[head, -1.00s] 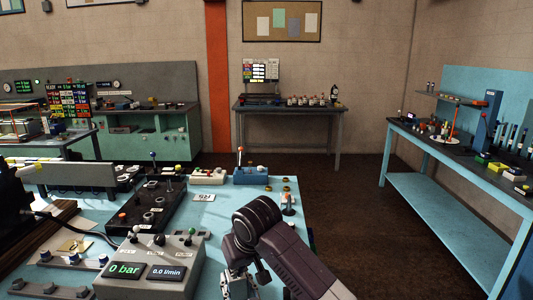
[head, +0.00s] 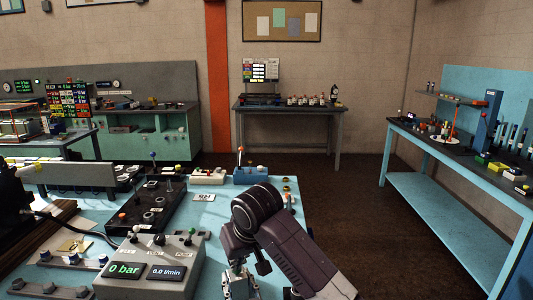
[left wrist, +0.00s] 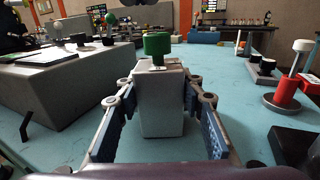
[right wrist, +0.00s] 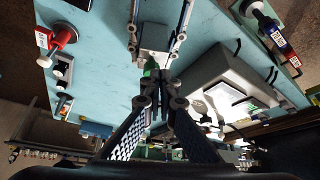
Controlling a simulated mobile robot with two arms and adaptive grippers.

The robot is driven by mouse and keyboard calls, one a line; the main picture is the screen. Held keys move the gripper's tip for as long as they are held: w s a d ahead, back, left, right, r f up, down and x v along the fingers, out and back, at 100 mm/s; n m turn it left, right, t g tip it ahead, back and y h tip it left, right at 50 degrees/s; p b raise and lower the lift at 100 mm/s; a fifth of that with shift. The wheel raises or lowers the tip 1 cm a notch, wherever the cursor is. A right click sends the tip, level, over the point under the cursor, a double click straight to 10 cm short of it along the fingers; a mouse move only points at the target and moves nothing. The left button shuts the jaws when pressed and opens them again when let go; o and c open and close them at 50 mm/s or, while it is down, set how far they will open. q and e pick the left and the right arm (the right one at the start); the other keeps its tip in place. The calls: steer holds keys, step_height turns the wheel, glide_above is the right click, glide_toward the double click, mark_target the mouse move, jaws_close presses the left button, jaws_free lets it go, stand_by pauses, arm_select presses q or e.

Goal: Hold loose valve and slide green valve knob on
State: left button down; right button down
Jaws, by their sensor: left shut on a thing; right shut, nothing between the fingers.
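The loose valve is a pale grey block (left wrist: 162,105), held upright between the fingers of my left gripper (left wrist: 160,98) in the left wrist view. The green knob (left wrist: 158,44) stands on top of it, with a short piece of stem showing beneath. In the right wrist view, the green knob (right wrist: 150,67) lies just beyond the tips of my right gripper (right wrist: 161,92), which is shut and empty. The valve (right wrist: 154,42) shows there too, between my left fingers. Whether the right fingertips touch the knob cannot be told. In the head view my right arm hides the valve.
A grey control box (head: 160,262) with dials and displays stands on the blue table (head: 222,212), left of my right arm. A red valve with a white top (left wrist: 287,88) stands on the right in the left wrist view. Free blue table lies behind the held valve.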

mark_target(239, 273)
step_height(239, 273, up, 3)
steer(key=shift+f, duration=0.1)
stand_by(0.3)
steer(key=shift+w+d+f, duration=0.2)
steer(key=shift+d+f, duration=0.15)
steer(key=shift+f, duration=0.65)
steer(key=shift+w+d+f, duration=0.25)
steer(key=shift+d+f, duration=0.1)
steer(key=shift+f, duration=0.65)
steer(key=shift+w+d+f, duration=0.2)
steer(key=shift+d+f, duration=0.15)
steer(key=shift+f, duration=0.65)
steer(key=shift+w+a, duration=0.2)
steer(key=shift+a, duration=0.05)
steer(key=shift+s+a, duration=0.2)
steer(key=shift+a, duration=0.05)
steer(key=shift+s+a+r, duration=0.1)
steer(key=shift+s+a, duration=0.25)
steer(key=shift+a, duration=0.25)
steer(key=shift+a, duration=0.2)
